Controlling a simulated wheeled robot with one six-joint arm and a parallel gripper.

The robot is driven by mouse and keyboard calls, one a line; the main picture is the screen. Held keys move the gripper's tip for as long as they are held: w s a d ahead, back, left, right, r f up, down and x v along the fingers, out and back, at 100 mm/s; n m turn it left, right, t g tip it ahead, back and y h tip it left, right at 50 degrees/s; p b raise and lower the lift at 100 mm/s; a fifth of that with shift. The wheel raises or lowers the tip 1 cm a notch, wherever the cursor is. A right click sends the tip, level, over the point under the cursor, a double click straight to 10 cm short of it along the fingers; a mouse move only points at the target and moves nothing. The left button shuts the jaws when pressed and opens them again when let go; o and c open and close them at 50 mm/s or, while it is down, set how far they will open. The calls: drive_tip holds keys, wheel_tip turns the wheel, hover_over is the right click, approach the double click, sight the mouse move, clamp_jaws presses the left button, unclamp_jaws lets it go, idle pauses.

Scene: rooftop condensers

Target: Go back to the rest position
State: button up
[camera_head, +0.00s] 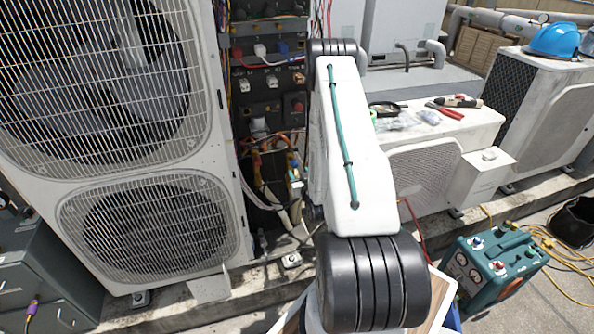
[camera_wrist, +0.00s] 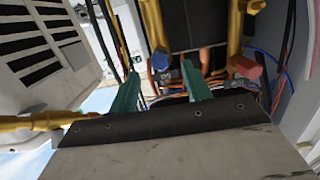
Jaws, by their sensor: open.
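My gripper (camera_wrist: 161,84) shows in the wrist view as two green fingers standing well apart, with nothing held between them. Beyond and around the fingertips are brass-coloured pipes (camera_wrist: 234,35), a blue knob (camera_wrist: 160,61), a red cylindrical part (camera_wrist: 248,68) and bundled thin wires. I cannot tell whether the fingers touch any of these. In the head view my white arm rises through the middle beside the open electrical panel (camera_head: 262,120) of the tall condenser, and the gripper is hidden behind it.
The tall condenser (camera_head: 215,150) with two fan grilles stands left. A low unit (camera_head: 470,125) right of my arm bears red-handled pliers (camera_head: 445,111) and small bags. A blue helmet (camera_head: 554,40) lies on another unit. A teal gauge box (camera_head: 493,264) and yellow hoses (camera_head: 565,262) are front right.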

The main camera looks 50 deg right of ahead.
drive_tip(key=s+a+f+g+y, duration=0.5)
drive_tip(key=s+a+f+g, duration=0.2)
drive_tip(key=s+g, duration=0.2)
drive_tip(key=s+a+r+n+g+y, duration=0.1)
drive_tip(key=s+a+r, duration=0.4)
drive_tip(key=a+r, duration=0.5)
drive_tip(key=s+a+r+n+g+y, duration=0.1)
drive_tip(key=s+a+r+n, duration=0.2)
drive_tip(key=s+a+r, duration=0.3)
drive_tip(key=s+a+r+n+g+y, duration=0.1)
drive_tip(key=s+a+r, duration=0.4)
drive_tip(key=a+r, duration=1)
wheel_tip(320, 180, up, 14)
drive_tip(key=shift+s+a+r+n+g+y, duration=0.2)
drive_tip(key=shift+s+n+g+y, duration=0.15)
drive_tip(key=shift+n, duration=0.25)
